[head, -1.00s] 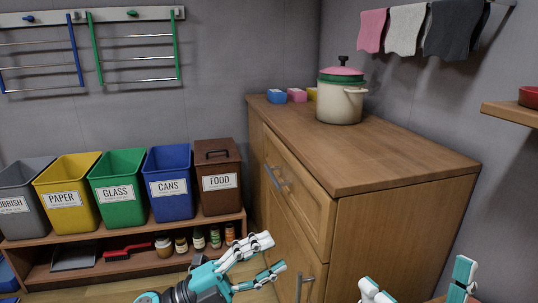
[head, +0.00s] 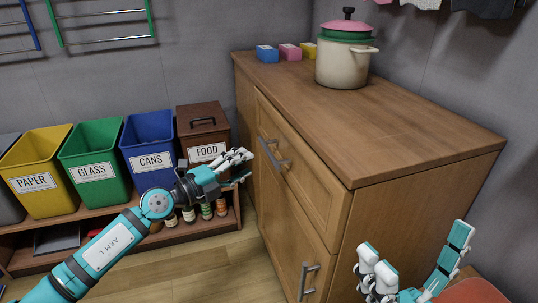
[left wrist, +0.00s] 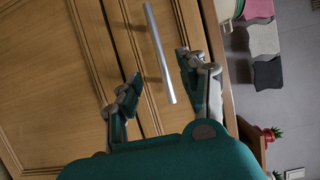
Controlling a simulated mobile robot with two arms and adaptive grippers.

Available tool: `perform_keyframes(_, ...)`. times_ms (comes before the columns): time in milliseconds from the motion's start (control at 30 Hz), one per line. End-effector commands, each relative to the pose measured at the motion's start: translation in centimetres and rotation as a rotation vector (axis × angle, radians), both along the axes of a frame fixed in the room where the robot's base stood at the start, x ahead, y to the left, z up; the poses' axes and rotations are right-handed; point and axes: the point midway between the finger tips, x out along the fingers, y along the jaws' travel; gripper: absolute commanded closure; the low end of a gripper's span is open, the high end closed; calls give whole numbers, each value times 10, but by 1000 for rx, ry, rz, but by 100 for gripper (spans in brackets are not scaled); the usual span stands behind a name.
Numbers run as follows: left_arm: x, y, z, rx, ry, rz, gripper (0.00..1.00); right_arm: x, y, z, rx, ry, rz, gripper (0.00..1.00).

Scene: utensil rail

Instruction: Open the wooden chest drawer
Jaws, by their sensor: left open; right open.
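The wooden chest (head: 400,120) stands right of centre in the head view, its top drawer (head: 315,190) closed. A grey bar handle (head: 274,155) is on the drawer front and also shows in the left wrist view (left wrist: 160,55). My left gripper (head: 247,166) is open just left of the handle. In the left wrist view the handle lies between the open fingers (left wrist: 158,68); I see no grip on it. My right gripper (head: 412,242) is open and empty at the lower right, by the chest's near side.
A lower door with its own handle (head: 308,280) is below the drawer. A cream pot (head: 342,65) and small coloured boxes (head: 267,54) stand on the chest top. Labelled bins (head: 150,155) stand on a low shelf to the left. The floor (head: 200,268) before the chest is clear.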

Motion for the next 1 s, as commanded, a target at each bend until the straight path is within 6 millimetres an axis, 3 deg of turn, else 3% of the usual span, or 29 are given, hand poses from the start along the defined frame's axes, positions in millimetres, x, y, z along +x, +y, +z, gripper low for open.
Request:
perform_keyframes(200,31,-38,-3,-2,-3,-2,58,-2,-1,-18,4,-12,1,10)
perform_keyframes(400,50,-60,-3,-1,-1,-2,58,-1,0,-27,3,-22,1,10)
perform_keyframes(867,58,-69,0,0,1,-2,58,0,0,-27,2,-25,0,10)
perform_keyframes(1000,58,-69,0,0,1,-2,76,0,0,-27,2,-25,0,10)
